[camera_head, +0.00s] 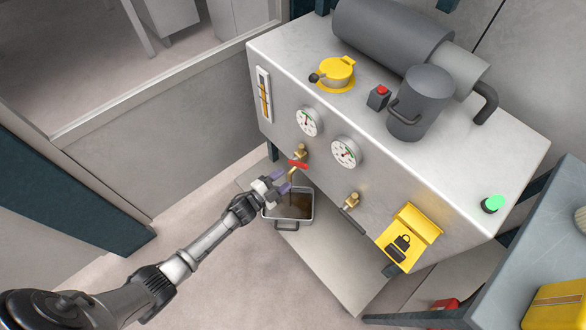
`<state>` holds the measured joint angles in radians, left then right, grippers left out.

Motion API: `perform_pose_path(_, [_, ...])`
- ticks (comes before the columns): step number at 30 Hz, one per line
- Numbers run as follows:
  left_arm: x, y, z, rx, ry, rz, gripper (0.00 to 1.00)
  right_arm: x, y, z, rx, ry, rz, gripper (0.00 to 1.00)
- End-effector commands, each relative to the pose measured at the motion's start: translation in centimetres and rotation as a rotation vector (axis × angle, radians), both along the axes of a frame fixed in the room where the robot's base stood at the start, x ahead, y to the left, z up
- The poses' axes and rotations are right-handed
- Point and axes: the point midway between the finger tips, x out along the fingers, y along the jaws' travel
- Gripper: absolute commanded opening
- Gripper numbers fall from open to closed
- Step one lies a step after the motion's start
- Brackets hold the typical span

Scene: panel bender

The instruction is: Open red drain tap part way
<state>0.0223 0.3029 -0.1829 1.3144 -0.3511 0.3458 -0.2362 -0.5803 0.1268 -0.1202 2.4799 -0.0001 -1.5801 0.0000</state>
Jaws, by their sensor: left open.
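The red drain tap (298,164) has a red handle on a brass valve at the front face of the grey tank (368,178). A thin dark stream seems to run from its spout down to a metal pan (287,216) with dark liquid in it. I cannot tell whether a fingertip touches the valve. My right gripper is not in view.
A second brass valve with a dark lever (351,207) sits right of the tap. Two gauges (308,122) and (346,152) are above. A yellow lockout box (409,238) is further right. A dark table (555,235) stands at the right edge. Floor at left is clear.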

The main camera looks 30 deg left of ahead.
Motion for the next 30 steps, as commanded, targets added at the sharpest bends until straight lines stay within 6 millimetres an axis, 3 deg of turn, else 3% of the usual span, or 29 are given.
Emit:
perform_pose_path(7, [-2.3, 0.8, 0.1, 0.001, 0.0, 0.0, 0.47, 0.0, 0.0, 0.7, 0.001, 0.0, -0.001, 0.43])
perform_pose_path(22, [-3.1, 0.9, -0.4, 0.0, 0.008, 0.0, 0.47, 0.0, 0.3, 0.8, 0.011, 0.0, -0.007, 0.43])
perform_pose_path(26, [-5.7, 0.7, -2.8, -0.003, 0.06, 0.0, 0.47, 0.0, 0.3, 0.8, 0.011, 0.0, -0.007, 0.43])
perform_pose_path(30, [-10.7, -0.4, -6.8, -0.027, 0.154, 0.004, 0.47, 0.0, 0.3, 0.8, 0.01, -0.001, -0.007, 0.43])
